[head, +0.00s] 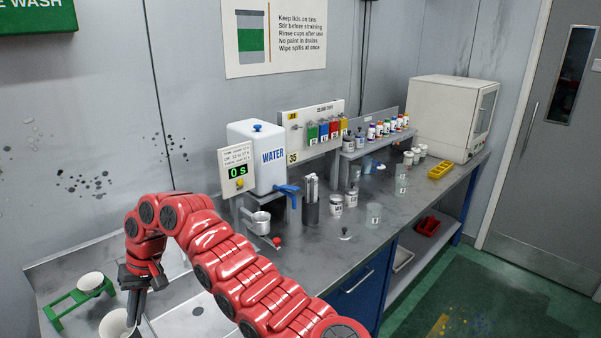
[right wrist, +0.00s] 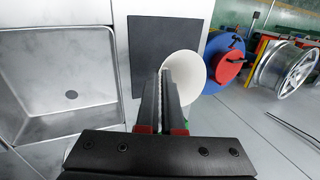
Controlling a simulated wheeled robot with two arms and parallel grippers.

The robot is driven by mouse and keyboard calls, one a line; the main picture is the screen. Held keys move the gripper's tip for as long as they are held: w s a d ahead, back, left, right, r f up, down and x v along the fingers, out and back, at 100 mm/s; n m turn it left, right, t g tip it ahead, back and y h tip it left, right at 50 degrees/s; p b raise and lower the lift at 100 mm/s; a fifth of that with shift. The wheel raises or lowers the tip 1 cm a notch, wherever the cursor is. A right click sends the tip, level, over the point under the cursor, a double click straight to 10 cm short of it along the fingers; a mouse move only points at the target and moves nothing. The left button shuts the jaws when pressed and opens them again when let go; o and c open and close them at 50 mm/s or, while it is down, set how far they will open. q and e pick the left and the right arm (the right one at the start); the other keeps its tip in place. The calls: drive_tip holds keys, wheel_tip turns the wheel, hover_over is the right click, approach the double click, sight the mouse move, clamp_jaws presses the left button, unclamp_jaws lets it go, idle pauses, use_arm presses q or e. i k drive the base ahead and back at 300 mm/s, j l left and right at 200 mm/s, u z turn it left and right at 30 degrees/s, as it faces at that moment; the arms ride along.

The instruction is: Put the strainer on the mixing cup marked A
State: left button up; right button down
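A white cone-shaped strainer (head: 116,326) is at the bottom left of the head view, cut off by the frame edge. My right gripper (head: 133,322) points down at its right rim. In the right wrist view my right gripper (right wrist: 165,74) has its fingers almost together at the rim of the white strainer (right wrist: 188,76), and it looks shut on that rim. Clear mixing cups, one at the front (head: 374,215) and one farther back (head: 402,187), stand on the bench. Their marks are too small to read, so I cannot tell which is A. My left gripper is out of view.
A green stand (head: 62,318) holds another white strainer (head: 90,282). A water tank (head: 258,155) with a blue tap, a dark holder of sticks (head: 311,208) and labelled tins (head: 336,205) stand along the bench. A yellow tray (head: 440,171) lies near the white cabinet (head: 450,115).

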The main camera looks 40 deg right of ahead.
sight(401, 186)
drive_tip(key=i+l+z, duration=0.1)
drive_tip(key=l+z, duration=0.3)
drive_tip(key=i+l+z, duration=0.15)
drive_tip(key=l+z, duration=0.25)
drive_tip(key=i+l+z, duration=0.15)
drive_tip(key=l+z, duration=0.25)
